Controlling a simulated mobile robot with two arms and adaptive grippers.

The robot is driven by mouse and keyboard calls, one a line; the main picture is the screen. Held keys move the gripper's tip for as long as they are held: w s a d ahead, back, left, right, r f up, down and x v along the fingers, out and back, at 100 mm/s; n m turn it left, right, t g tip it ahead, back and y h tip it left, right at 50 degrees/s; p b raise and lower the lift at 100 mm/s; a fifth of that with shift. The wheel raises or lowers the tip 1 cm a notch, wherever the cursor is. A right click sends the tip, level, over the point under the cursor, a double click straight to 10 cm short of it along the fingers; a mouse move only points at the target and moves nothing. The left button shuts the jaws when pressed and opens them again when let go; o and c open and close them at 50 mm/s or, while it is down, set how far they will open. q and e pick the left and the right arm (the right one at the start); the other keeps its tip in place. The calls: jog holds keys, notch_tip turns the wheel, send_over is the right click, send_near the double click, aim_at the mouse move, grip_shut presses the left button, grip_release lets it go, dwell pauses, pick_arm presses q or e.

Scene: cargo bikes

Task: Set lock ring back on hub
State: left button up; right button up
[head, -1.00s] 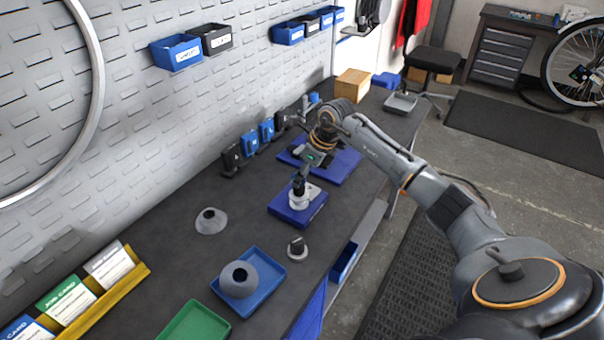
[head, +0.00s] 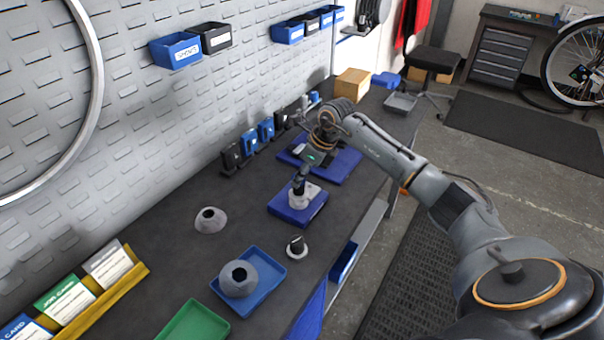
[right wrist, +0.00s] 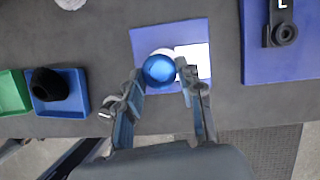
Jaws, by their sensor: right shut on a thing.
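In the right wrist view a shiny blue round piece (right wrist: 159,70), which looks like the lock ring, sits between the fingertips of my right gripper (right wrist: 160,78). A pale round part, probably the hub (right wrist: 163,54), shows partly behind it; I cannot tell whether they touch. In the head view my right gripper (head: 300,183) points down over the grey-white hub (head: 301,199) on a blue mat (head: 284,211). The ring itself is hard to make out there. My left gripper is out of view.
A blue tray (head: 268,268) with a grey rounded part (head: 238,279), a green tray (head: 195,322), a grey cone (head: 210,220) and a small dark-topped part (head: 297,246) stand nearer. A second blue mat (head: 345,165) lies beyond. Card holders line the wall side.

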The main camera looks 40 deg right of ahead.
jog(key=shift+f+b, duration=0.35)
jog(key=shift+f, duration=0.05)
dwell(0.4)
jog(key=o, duration=1)
